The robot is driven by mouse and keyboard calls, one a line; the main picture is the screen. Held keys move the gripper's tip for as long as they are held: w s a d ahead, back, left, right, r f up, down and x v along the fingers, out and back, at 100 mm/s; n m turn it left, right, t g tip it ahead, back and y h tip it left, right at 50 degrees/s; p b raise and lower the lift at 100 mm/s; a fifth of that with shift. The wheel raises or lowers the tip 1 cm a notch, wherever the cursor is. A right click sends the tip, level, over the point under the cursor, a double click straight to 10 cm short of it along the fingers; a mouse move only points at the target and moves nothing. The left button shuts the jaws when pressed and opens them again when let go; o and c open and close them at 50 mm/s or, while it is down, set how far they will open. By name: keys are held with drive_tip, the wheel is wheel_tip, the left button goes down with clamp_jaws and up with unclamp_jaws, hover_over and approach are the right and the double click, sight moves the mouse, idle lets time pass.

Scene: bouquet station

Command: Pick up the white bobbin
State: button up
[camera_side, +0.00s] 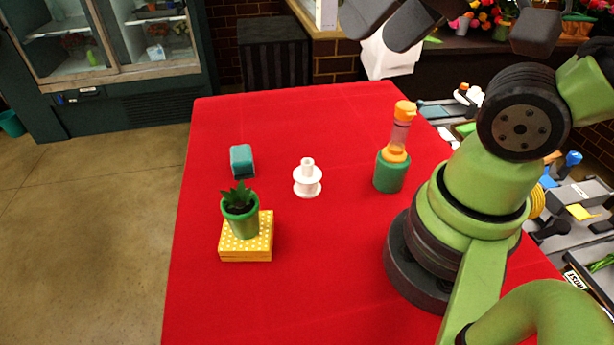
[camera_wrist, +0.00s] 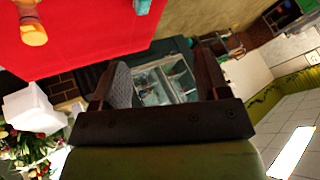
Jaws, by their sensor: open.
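The white bobbin (camera_side: 307,181) stands upright on the red table, near its middle, with a wide flange and a narrow top post. It does not show in the wrist view. My gripper (camera_wrist: 156,75) is open and empty, its two dark fingers spread apart in the wrist view. In the side view, dark parts of my arm's end show at the top right, high above the table and well away from the bobbin, partly cut off by the frame.
A teal block (camera_side: 242,161) stands left of the bobbin. A potted plant (camera_side: 240,212) sits on a yellow dotted box (camera_side: 246,249) at lower left. An orange-capped bottle (camera_side: 400,128) stands on a green cylinder (camera_side: 390,175) to the right. The red table (camera_side: 300,280) is clear in front.

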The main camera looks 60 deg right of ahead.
drive_tip(key=shift+o, duration=0.4)
drive_tip(key=o, duration=0.3)
drive_tip(key=g+h, duration=0.2)
drive_tip(key=g, duration=0.5)
hover_over(308, 175)
drive_tip(key=shift+n, duration=0.3)
drive_tip(key=f, duration=1.9)
drive_tip(key=shift+d+f, duration=0.25)
drive_tip(key=shift+f, duration=0.1)
wheel_tip(308, 175, down, 5)
drive_tip(key=shift+r, duration=0.1)
drive_tip(key=shift+w+d+f, duration=0.1)
drive_tip(key=shift+w+f, duration=0.05)
drive_tip(key=shift+f, duration=1.25)
drive_tip(key=shift+w+f, duration=0.1)
drive_tip(key=shift+f, duration=1.3)
